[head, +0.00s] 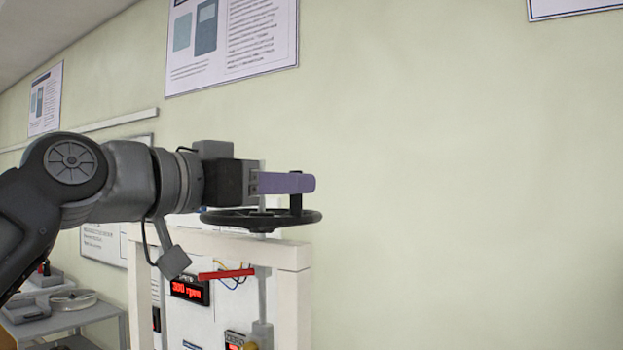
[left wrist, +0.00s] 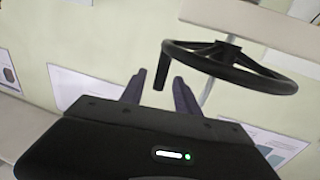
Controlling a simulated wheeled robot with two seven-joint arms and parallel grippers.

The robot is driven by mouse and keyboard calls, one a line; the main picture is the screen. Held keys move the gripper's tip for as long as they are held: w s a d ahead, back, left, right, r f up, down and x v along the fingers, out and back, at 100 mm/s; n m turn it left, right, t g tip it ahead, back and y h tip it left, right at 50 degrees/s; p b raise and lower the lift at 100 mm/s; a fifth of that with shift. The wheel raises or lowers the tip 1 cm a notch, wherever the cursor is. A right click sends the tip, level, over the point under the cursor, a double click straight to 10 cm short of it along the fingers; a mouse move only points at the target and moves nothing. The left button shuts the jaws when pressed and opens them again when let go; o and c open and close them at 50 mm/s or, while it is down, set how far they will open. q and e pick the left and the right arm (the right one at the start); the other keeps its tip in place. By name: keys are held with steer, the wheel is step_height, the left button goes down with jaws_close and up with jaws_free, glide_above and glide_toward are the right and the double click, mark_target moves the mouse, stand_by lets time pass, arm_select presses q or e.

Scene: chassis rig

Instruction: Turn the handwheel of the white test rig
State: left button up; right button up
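The white test rig (head: 294,300) stands at centre-left in the head view, with the black handwheel (head: 225,219) lying flat above its top. The wheel's upright handle (head: 296,202) is at its right side. In the left wrist view the wheel (left wrist: 262,83) is at upper right and its handle (left wrist: 163,72) hangs down in the picture. My left gripper (head: 306,183) reaches over the wheel from the left. Its purple fingers (left wrist: 158,76) are apart, on either side of the handle, with gaps visible. My right gripper is in neither view.
A red bar (head: 226,273) and a red-lit display (head: 188,290) are on the rig below the wheel. A grey shelf or cart (head: 62,318) with small items is at lower left.

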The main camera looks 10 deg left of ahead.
mark_target(311, 215)
arm_select(q)
steer(key=p+x, duration=0.1)
steer(key=x, duration=0.3)
steer(key=shift+w+r+p, duration=0.1)
steer(key=shift+w+p, duration=0.05)
steer(key=shift+p, duration=0.15)
steer(key=shift+w+d, duration=0.4)
steer(key=shift+w, duration=0.15)
jaws_close()
stand_by(0.7)
